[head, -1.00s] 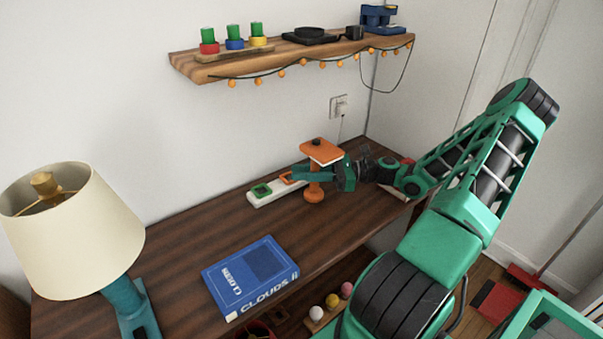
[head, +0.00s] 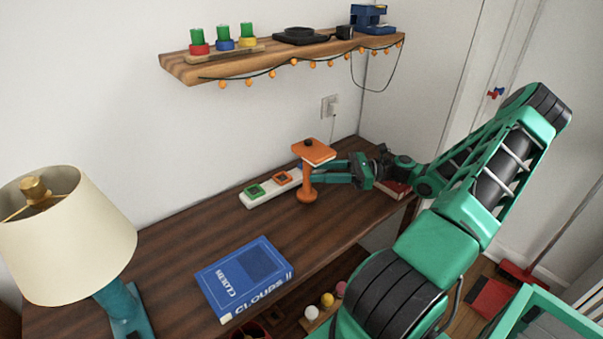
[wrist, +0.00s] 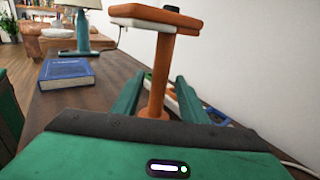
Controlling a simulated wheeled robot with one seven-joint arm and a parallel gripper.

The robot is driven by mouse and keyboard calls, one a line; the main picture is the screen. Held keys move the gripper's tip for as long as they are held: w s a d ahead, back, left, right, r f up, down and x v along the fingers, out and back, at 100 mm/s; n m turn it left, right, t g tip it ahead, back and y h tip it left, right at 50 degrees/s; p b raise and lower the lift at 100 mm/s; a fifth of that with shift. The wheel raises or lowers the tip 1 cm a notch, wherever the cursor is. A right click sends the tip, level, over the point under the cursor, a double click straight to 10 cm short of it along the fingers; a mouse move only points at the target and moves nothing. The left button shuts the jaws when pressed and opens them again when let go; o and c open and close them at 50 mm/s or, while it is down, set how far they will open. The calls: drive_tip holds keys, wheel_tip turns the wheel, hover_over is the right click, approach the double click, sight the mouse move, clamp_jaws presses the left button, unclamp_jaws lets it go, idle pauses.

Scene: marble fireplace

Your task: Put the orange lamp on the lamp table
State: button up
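The orange lamp (head: 308,184) stands upright on the dark wooden table (head: 190,240), close to the wall end. It has a flat slab-like shade, a thin stem and a round foot. My gripper (head: 320,172) is just right of the lamp, low over the table. In the wrist view the lamp (wrist: 158,85) shows ahead, its stem between my two spread fingers (wrist: 159,80), with a gap on both sides. The gripper is open and holds nothing. I cannot tell which table is meant by the lamp table.
A blue book (head: 244,275) and a cream-shaded teal lamp (head: 65,235) occupy the left of the table. A red book (head: 395,189) lies near my wrist. A wooden shelf (head: 290,60) hangs above.

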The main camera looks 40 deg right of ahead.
drive_tip(key=v, duration=0.4)
drive_tip(key=shift+s+d, duration=0.25)
drive_tip(key=shift+d, duration=0.1)
drive_tip(key=shift+s, duration=0.1)
